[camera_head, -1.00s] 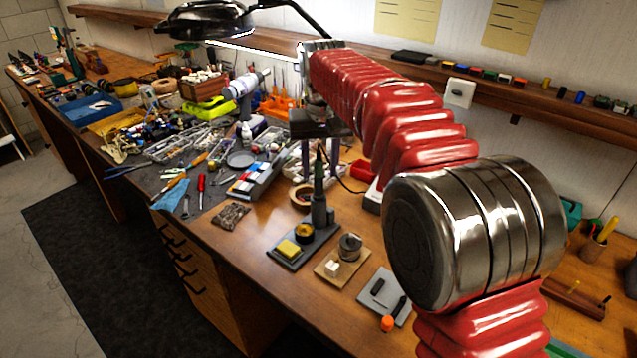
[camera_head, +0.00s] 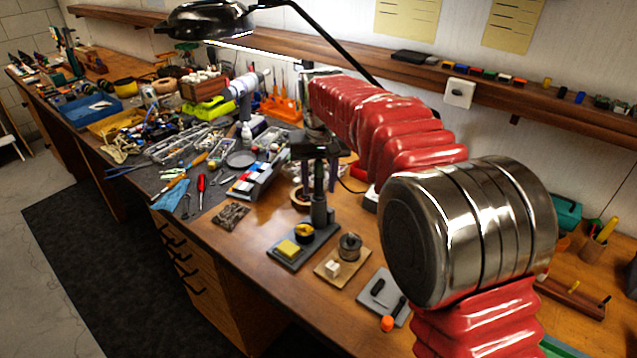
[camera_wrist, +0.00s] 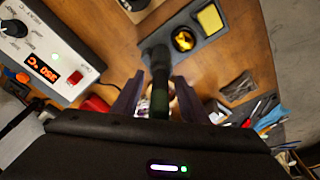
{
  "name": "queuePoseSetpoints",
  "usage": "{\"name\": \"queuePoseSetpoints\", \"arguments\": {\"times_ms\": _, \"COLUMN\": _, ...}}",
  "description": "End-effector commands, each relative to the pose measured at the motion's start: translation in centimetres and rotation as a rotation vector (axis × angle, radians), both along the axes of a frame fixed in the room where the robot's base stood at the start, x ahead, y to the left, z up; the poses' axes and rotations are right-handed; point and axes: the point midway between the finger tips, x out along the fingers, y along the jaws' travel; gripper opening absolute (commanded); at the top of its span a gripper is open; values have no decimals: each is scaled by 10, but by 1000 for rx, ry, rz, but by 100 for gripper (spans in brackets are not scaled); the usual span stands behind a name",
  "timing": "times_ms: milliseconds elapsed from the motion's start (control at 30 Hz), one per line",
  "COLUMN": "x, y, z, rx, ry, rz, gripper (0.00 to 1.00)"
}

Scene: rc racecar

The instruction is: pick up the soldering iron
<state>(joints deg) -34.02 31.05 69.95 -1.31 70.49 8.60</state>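The soldering iron (camera_head: 319,182) stands upright in its stand (camera_head: 290,262), which holds a yellow sponge and a brass-wool cup. In the wrist view its dark green handle (camera_wrist: 160,88) lies between my two fingers. My gripper (camera_head: 319,186) is above the stand, pointing down, with a finger on each side of the handle. In the wrist view my gripper (camera_wrist: 158,82) is open, with a gap showing beside the handle. The handle's upper end is hidden by the gripper body.
A soldering station with a red display (camera_wrist: 45,45) is beside the iron. A solder spool (camera_head: 350,245) on a wooden board and a grey tray (camera_head: 378,290) are close to the stand. A desk lamp (camera_head: 215,20) hangs over the cluttered bench.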

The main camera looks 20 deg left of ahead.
Motion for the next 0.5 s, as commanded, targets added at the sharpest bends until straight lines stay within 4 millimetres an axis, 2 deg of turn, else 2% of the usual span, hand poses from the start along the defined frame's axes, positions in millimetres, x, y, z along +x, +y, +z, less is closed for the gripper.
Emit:
{"name": "queuePoseSetpoints", "arguments": {"times_ms": 367, "x": 0, "y": 0, "z": 0, "rx": 0, "ry": 0, "rz": 0, "gripper": 39}}
{"name": "queuePoseSetpoints", "arguments": {"times_ms": 500, "x": 0, "y": 0, "z": 0, "rx": 0, "ry": 0, "rz": 0, "gripper": 29}}
